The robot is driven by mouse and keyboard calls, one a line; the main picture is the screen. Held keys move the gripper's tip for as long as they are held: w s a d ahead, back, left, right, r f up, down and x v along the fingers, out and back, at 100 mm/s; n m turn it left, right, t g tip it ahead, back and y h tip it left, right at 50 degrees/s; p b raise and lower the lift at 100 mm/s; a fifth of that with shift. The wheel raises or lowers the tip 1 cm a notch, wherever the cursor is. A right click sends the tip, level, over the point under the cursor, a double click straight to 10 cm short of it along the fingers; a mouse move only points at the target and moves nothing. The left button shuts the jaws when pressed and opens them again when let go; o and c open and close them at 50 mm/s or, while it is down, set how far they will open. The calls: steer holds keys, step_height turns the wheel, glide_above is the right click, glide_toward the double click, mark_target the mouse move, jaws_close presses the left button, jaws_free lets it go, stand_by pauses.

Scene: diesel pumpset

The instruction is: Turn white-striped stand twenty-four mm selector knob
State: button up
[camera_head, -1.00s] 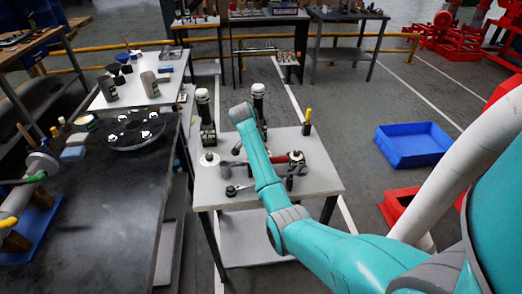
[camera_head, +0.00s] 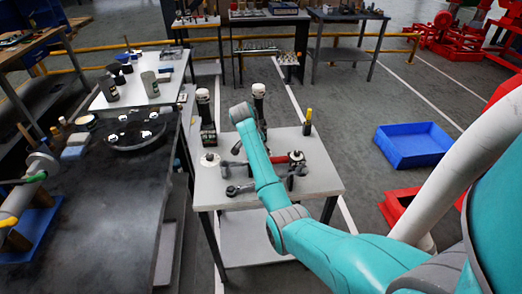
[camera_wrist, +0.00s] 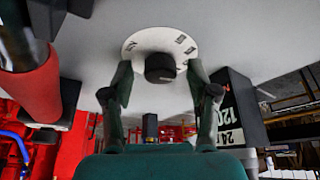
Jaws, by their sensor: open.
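A dark round selector knob (camera_wrist: 160,68) sits at the centre of a white round dial plate (camera_wrist: 137,42) with dark printed marks, in the wrist view. The same dial (camera_head: 209,160) seems to show small at the left of the grey table in the head view. My gripper (camera_wrist: 159,80) is open, with one finger on each side of the knob. I cannot tell whether the fingers touch it. In the head view my gripper is not clear. A black stand block (camera_wrist: 238,110) with white number labels is right of the fingers in the wrist view.
A red cylinder (camera_wrist: 32,85) and dark parts are close on the left in the wrist view. In the head view, two dark posts with white tops (camera_head: 203,102) (camera_head: 258,98) and a yellow-topped tool (camera_head: 308,122) stand on the table. A blue bin (camera_head: 413,146) is on the floor.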

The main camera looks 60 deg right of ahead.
steer(key=v, duration=1.2)
steer(key=shift+f, duration=0.1)
